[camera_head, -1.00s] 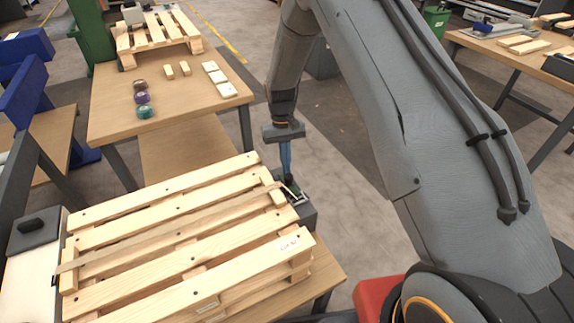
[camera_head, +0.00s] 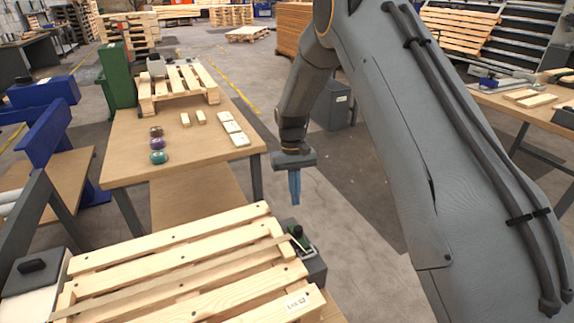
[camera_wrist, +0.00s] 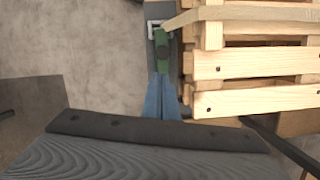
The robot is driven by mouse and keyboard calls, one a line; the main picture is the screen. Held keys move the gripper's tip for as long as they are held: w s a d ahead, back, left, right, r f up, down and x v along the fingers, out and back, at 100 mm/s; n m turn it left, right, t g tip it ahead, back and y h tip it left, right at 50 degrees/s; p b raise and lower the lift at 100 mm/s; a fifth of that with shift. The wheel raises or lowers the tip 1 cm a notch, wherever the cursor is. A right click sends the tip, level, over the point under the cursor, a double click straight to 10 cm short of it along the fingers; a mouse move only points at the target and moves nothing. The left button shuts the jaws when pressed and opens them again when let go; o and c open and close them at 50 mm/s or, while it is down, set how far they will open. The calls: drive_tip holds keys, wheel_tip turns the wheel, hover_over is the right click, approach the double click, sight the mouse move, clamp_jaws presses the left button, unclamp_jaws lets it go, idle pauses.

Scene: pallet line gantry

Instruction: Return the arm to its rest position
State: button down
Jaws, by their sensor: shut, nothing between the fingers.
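My gripper (camera_head: 295,188) hangs from my arm in the head view, its blue fingers pointing down and together with nothing between them. It is above and behind the right back corner of a wooden pallet (camera_head: 180,268), apart from it. In the wrist view the blue fingers of my gripper (camera_wrist: 163,100) show at the middle, pointing toward a green part on a grey block (camera_wrist: 161,50). The pallet (camera_wrist: 255,62) shows to their right.
A wooden table (camera_head: 180,160) behind holds a small pallet (camera_head: 180,85), several coloured round items and pale blocks. Blue supports (camera_head: 45,95) stand at the left. Another workbench (camera_head: 530,108) is at the right. Bare floor lies behind my gripper.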

drive_tip(key=s+d+r+t, duration=0.2)
drive_tip(key=s+d+r, duration=0.5)
drive_tip(key=s+r, duration=0.35)
drive_tip(key=s+d+r+m, duration=0.1)
drive_tip(key=s+d, duration=0.1)
drive_tip(key=s, duration=0.7)
drive_tip(key=s+d+r+t, duration=0.1)
drive_tip(key=s+d, duration=0.1)
drive_tip(key=s, duration=0.6)
drive_tip(key=shift+s+r+m, duration=0.2)
drive_tip(key=shift+s+m, duration=0.15)
drive_tip(key=shift+m, duration=0.05)
